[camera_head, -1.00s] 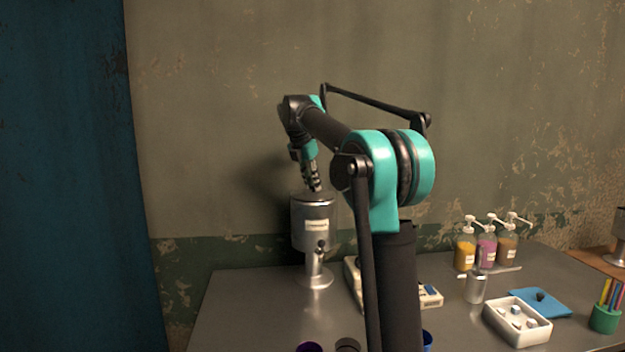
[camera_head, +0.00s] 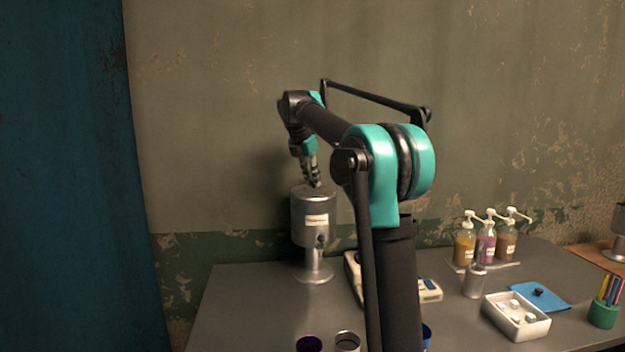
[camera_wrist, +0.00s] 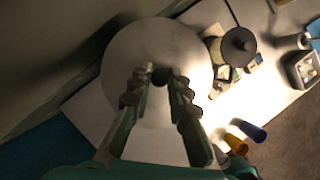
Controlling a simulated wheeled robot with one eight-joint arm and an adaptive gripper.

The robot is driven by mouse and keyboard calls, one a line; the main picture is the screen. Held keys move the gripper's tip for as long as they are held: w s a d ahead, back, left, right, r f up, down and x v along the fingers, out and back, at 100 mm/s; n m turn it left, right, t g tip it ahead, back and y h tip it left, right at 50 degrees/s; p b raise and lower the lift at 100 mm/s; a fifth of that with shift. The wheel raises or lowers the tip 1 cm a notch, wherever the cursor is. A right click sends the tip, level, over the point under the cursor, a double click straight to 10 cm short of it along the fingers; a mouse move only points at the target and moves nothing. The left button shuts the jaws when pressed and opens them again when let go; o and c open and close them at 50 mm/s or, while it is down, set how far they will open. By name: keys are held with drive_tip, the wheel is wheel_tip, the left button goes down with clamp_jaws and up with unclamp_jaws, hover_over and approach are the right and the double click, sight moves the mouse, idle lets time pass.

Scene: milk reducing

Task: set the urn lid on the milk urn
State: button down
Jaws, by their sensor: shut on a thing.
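The milk urn (camera_head: 314,232) is a grey metal drum on a round pedestal foot, with a pale label and a small tap, at the back left of the table. The urn lid (camera_wrist: 150,40) is a wide pale disc with a dark knob, filling the upper middle of the wrist view. In the head view my gripper (camera_head: 315,184) points down at the urn's top, with the lid there. In the wrist view my gripper (camera_wrist: 158,80) has its fingertips on both sides of the knob, shut on it. The lid hides the urn's rim, so I cannot tell whether it is fully seated.
A white device (camera_head: 430,291) stands right of the urn, partly behind my arm. Several pump bottles (camera_head: 486,243), a white tray (camera_head: 517,322), a blue cloth (camera_head: 540,296) and a green pen cup (camera_head: 602,315) are at the right. A purple cup (camera_head: 309,344) is near the front.

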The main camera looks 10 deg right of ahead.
drive_tip(key=c, duration=1.3)
unclamp_jaws()
drive_tip(key=shift+c, duration=0.2)
drive_tip(key=shift+o, duration=0.4)
drive_tip(key=o, duration=0.4)
drive_tip(key=shift+r, duration=3)
